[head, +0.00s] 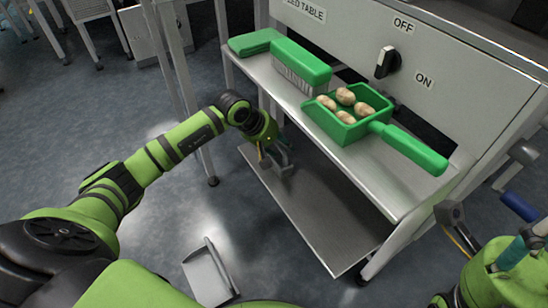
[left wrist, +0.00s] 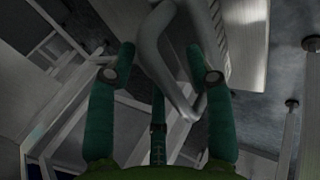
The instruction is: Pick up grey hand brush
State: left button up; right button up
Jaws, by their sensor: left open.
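The grey hand brush (head: 283,160) is on the metal lower shelf (head: 318,222), near its back left end. My left gripper (head: 272,145) is right at it, pointing down, and partly hides it. In the left wrist view, the brush's grey looped handle (left wrist: 168,58) lies between and beyond the open teal fingers (left wrist: 160,85). I cannot tell whether any finger touches the handle. My right gripper (head: 512,252) shows only in part at the right edge, and its jaw state is unclear.
On the upper shelf (head: 385,185) lie a green hand brush (head: 300,65) and a green dustpan (head: 345,132) holding several pale brown lumps. A grey dustpan (head: 207,275) is on the floor. Table legs stand close to my left arm. A blue handle (head: 520,206) sticks out at right.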

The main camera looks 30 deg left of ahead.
pick_arm(q)
jog(key=shift+w, duration=0.1)
grip_shut()
